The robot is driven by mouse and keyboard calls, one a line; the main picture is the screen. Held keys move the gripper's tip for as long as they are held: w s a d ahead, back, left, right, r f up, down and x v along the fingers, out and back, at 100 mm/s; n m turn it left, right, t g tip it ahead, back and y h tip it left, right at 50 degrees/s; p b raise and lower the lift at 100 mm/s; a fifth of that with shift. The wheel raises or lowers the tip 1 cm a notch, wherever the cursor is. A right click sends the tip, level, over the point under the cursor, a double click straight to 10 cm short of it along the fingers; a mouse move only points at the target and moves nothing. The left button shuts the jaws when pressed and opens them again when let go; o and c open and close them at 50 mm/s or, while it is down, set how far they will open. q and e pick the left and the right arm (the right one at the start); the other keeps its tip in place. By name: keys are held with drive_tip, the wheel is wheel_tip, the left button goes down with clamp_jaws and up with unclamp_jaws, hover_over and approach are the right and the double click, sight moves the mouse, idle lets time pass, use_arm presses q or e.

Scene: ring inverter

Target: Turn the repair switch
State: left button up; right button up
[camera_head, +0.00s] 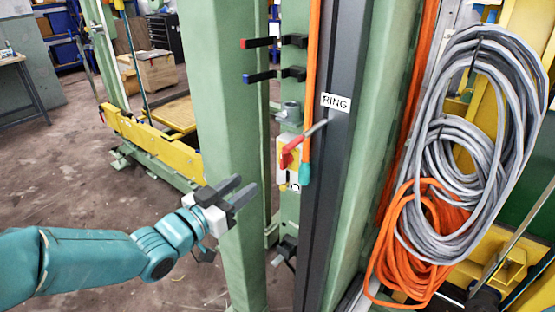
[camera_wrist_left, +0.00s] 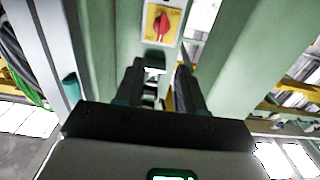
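The repair switch (camera_head: 289,153) is a red handle on a yellow and white box, mounted on a green post left of the "RING" label. In the left wrist view the red switch (camera_wrist_left: 164,23) on its yellow plate shows at the top, beyond the fingers. My left gripper (camera_head: 245,189) is in front of the wide green post, to the left of and lower than the switch, and apart from it. In the left wrist view its two dark fingers (camera_wrist_left: 158,75) stand apart with nothing held between them. My right gripper does not show clearly in either view.
A wide green post (camera_head: 225,90) stands left of the switch. Red (camera_head: 258,42) and blue (camera_head: 260,77) levers sit above it. An orange tube (camera_head: 312,60) runs down beside the switch. Grey cable coils (camera_head: 440,150) and an orange coil (camera_head: 405,265) hang at the right.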

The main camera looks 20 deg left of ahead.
sight(281, 158)
use_arm(q)
drive_tip(key=p+x, duration=0.2)
drive_tip(key=x, duration=1)
drive_tip(key=shift+f, duration=0.1)
drive_tip(key=shift+w+d, duration=0.2)
drive_tip(key=shift+w, duration=0.3)
drive_tip(key=shift+c, duration=0.3)
clamp_jaws()
